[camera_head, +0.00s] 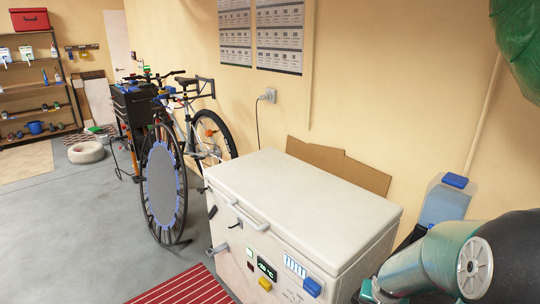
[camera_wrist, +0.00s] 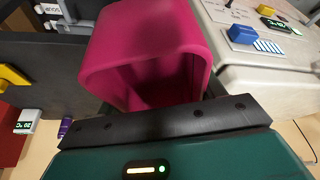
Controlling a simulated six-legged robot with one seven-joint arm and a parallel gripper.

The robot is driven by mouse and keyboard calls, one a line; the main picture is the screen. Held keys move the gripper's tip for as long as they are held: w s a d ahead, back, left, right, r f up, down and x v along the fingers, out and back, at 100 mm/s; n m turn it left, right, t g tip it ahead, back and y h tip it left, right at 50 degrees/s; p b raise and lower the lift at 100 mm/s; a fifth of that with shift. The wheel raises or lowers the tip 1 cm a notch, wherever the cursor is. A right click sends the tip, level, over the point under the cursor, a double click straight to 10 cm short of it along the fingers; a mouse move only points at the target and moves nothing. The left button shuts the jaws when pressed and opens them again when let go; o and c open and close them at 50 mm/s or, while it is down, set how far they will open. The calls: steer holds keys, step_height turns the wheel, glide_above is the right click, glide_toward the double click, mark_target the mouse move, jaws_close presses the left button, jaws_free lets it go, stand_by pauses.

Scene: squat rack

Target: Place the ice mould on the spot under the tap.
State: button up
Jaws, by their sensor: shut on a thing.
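A hollow magenta block with an open end, which looks to be the ice mould (camera_wrist: 143,48), fills the middle of the wrist view. My gripper (camera_wrist: 150,98) is shut on it, and its dark finger mount lies across the picture below the mould. Much of the grip is hidden by the mould. In the head view my arm enters at the lower right; the gripper's tips and the mould are not visible there. I cannot make out the tap or the spot under it in either view.
A white chest freezer (camera_head: 310,195) stands front centre; its front panel also shows in the wrist view (camera_wrist: 260,30). A blue-capped container (camera_head: 445,200) stands right of it. A bicycle (camera_head: 205,135) and a round wheel-like frame (camera_head: 161,185) stand left. The grey floor (camera_head: 75,225) at left is open.

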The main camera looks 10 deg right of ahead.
steer(key=w+a+f+n+y, duration=0.1)
steer(key=w+a+n, duration=0.3)
steer(key=w+a, duration=0.7)
steer(key=w+a+f+n+t+y, duration=0.1)
steer(key=w+a+f+n, duration=0.3)
steer(key=w+a, duration=0.7)
steer(key=a, duration=0.3)
steer(key=shift+w+f+y, duration=0.15)
steer(key=shift+w+y, duration=0.2)
steer(key=shift+y, duration=0.05)
steer(key=s+f, duration=0.4)
steer(key=f, duration=0.2)
steer(key=shift+s, duration=0.4)
